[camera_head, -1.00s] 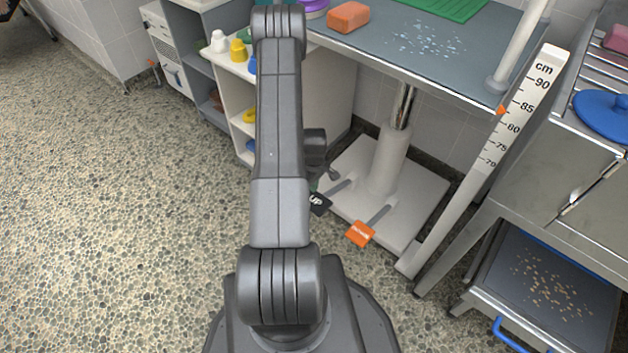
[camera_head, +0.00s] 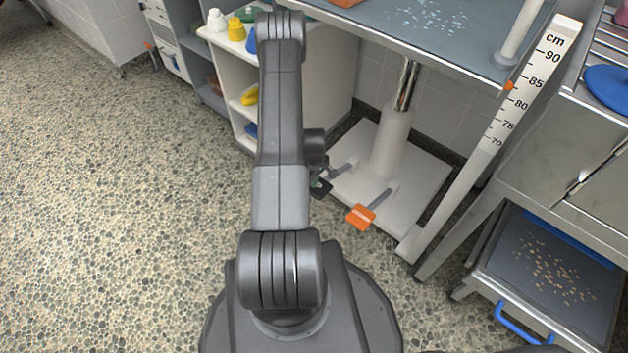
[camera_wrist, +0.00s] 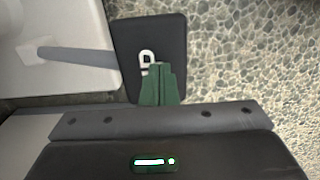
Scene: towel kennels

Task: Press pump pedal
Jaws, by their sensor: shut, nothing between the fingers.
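The black pedal with a white "UP" marking lies at the end of a grey lever on the white lift-table base (camera_head: 425,165). In the wrist view the black pedal (camera_wrist: 138,38) fills the upper middle, its lettering partly covered. My gripper (camera_wrist: 158,68) has green fingers, shut and empty, whose tips overlap the near part of the pedal; I cannot tell whether they touch it. In the head view my arm mostly hides the gripper, and the black pedal (camera_head: 321,190) shows just beside the arm. An orange pedal (camera_head: 360,216) sits to its right.
The grey tabletop (camera_head: 440,40) overhangs the base. A centimetre scale (camera_head: 505,120) with an orange marker between 80 and 85 stands on the right. A steel cart (camera_head: 540,140) with a lower tray is at far right. Open pebbled floor (camera_head: 120,210) lies left.

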